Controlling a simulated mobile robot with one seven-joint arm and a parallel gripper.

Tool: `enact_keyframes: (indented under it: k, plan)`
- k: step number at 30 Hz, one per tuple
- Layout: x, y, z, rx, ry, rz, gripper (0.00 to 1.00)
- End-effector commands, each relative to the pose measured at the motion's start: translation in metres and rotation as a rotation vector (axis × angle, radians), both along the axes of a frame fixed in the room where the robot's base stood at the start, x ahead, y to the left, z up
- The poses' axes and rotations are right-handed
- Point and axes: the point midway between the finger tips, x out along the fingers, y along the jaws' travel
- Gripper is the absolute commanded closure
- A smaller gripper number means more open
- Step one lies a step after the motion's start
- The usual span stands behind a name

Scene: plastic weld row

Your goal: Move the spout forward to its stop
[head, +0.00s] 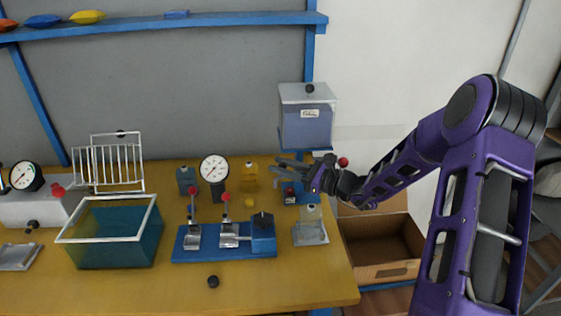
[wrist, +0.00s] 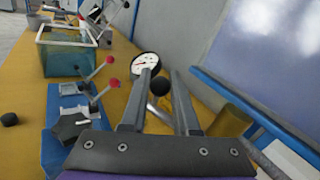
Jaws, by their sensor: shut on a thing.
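My gripper (head: 279,168) is at the right end of the table, just below the dispenser tank (head: 306,118). In the wrist view its two fingers (wrist: 160,92) are shut on a round black knob (wrist: 160,86). I take this knob to be the spout's handle. The spout itself is not clearly visible; my gripper and wrist cover the area under the tank in the head view. The stop cannot be made out.
A blue fixture (head: 225,254) with red-knobbed levers stands left of my gripper. A gauge (head: 214,170), a yellow bottle (head: 250,178) and a clear-topped stand (head: 310,230) are close by. A teal bin (head: 110,255) is at left. The table's front is mostly clear.

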Motion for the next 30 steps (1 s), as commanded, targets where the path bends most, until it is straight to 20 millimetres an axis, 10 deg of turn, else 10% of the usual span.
enact_keyframes:
  k: [10, 11, 13, 30]
  plan:
    - [-0.0007, -0.0009, 0.0003, 0.000, -0.001, 0.009, 1.00]
    - [-0.0006, -0.0009, 0.0003, -0.001, 0.000, 0.009, 0.68]
    - [-0.0006, -0.0008, 0.0002, -0.001, 0.000, 0.009, 0.59]
    - [0.0020, 0.0013, -0.0003, 0.001, 0.000, -0.025, 0.59]
